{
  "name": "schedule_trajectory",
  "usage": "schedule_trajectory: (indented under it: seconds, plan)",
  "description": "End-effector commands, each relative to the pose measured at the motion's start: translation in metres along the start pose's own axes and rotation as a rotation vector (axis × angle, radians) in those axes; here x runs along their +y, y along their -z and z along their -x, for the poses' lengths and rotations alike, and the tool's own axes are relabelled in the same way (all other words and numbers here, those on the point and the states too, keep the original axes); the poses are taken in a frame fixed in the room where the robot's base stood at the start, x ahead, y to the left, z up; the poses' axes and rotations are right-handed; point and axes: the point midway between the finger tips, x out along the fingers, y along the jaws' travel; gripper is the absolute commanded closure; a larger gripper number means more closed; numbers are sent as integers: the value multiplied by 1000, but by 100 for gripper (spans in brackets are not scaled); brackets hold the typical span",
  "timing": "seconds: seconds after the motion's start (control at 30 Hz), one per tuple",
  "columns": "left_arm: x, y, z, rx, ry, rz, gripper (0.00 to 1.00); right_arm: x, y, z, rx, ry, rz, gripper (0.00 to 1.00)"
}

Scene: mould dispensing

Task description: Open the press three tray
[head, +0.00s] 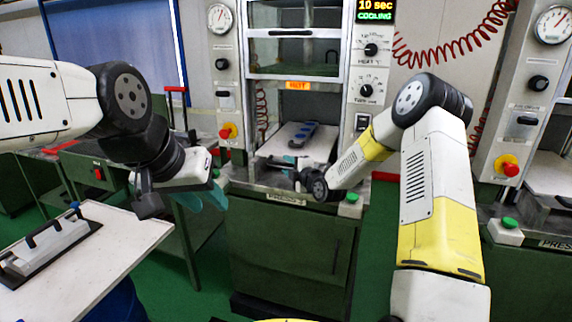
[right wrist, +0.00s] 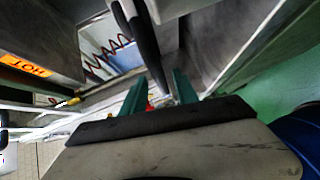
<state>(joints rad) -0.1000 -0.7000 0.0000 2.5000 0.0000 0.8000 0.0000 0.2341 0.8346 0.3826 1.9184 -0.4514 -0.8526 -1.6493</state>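The middle press (head: 290,240) has a lit HOT sign, a COOLING display and a partly readable PRESS label. Its pale tray (head: 272,147) lies inside the opening with a blue mould piece (head: 303,132) on it. My right gripper (head: 284,166) is at the front of this opening, its fingertips small and partly hidden by my wrist. In the right wrist view, its two teal fingers (right wrist: 160,92) are spread around the end of a dark bar (right wrist: 147,50), with gaps beside it. I cannot tell contact. My left gripper (head: 207,198) appears open and empty, left of the press.
A white table (head: 125,225) at the left front holds a metal mould with black handles (head: 50,248). Another press (head: 540,190) stands at the right. Red emergency buttons (head: 226,132) and a green button (head: 350,198) flank the middle opening. Green floor shows between.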

Motion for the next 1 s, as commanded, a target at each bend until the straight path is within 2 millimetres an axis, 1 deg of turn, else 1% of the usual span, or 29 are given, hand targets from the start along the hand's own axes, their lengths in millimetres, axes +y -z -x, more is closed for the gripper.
schedule_trajectory:
  seconds: [0.03, 0.1, 0.2, 0.47, 0.57, 0.6, 0.67, 1.0]
  plan:
    - [0, 0, 0, 0, 0, 0, 64, -1, 0, -6, 0, 0, -1, 64]
    - [0, 0, 0, 0, 0, 0, 64, 0, 0, -13, 0, 0, -1, 64]
    - [0, 0, 0, 0, 0, 0, 64, 0, 0, -18, 0, 0, -1, 64]
    - [0, 0, 0, 0, 0, 0, 64, 0, 0, -20, 0, 1, -1, 64]
    - [0, 0, 0, 0, 0, 0, 64, 0, 0, -20, 0, 1, -1, 82]
    - [0, 0, 0, 0, 0, 0, 64, 0, 0, -20, 0, 1, -1, 90]
    - [0, 0, 0, 0, 0, 0, 64, 0, 0, -20, 0, 1, -1, 100]
    - [0, 0, 0, 0, 0, 0, 64, 1, 0, -20, -1, -1, -1, 100]
